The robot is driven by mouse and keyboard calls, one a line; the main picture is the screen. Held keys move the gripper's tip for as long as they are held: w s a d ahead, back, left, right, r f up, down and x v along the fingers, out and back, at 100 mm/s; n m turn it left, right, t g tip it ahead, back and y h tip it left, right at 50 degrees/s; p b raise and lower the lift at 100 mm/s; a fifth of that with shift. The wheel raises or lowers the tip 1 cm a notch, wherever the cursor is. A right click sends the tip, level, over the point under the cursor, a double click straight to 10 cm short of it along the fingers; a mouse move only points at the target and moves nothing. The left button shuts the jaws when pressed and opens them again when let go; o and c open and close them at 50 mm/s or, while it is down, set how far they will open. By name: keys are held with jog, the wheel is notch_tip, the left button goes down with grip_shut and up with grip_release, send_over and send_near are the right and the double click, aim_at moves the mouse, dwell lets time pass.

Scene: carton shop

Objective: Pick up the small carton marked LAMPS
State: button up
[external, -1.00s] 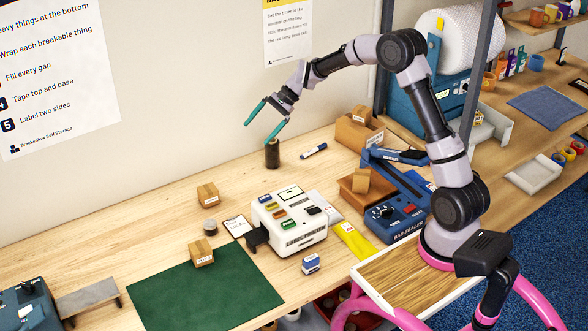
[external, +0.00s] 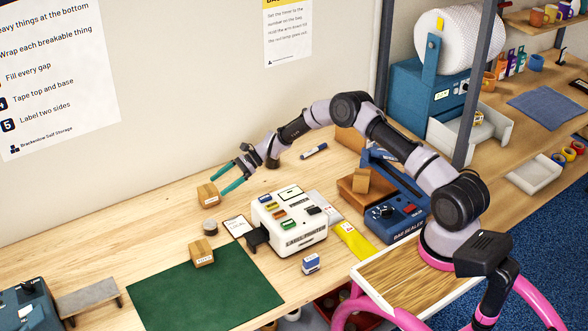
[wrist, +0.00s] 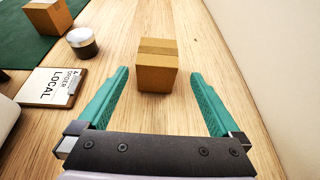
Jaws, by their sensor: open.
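My gripper (external: 217,184) is open and empty, with its teal fingers pointing at a small brown carton (external: 208,195) near the wall. In the wrist view this carton (wrist: 157,68) shows between the open fingertips (wrist: 160,75), with a gap on each side. I cannot tell whether the tips reach beside it. Its white label faces the room but is too small to read. Another small labelled carton (external: 201,253) sits on the green mat (external: 165,300), and one (external: 361,180) is on a larger brown box by the bag sealer. I cannot read which is marked LAMPS.
A round tin (external: 210,228) and a clipboard (external: 238,226) lie near the carton. A white label printer (external: 290,222) stands to its right. A dark jar (external: 272,160) is behind my wrist. The wooden bench left of the carton is clear.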

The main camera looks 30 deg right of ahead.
aim_at(201, 199)
jog(key=x, duration=0.6)
jog(key=shift+s+a+f, duration=0.1)
jog(key=shift+s+a, duration=0.05)
jog(key=shift+a, duration=0.05)
jog(key=c, duration=1.4)
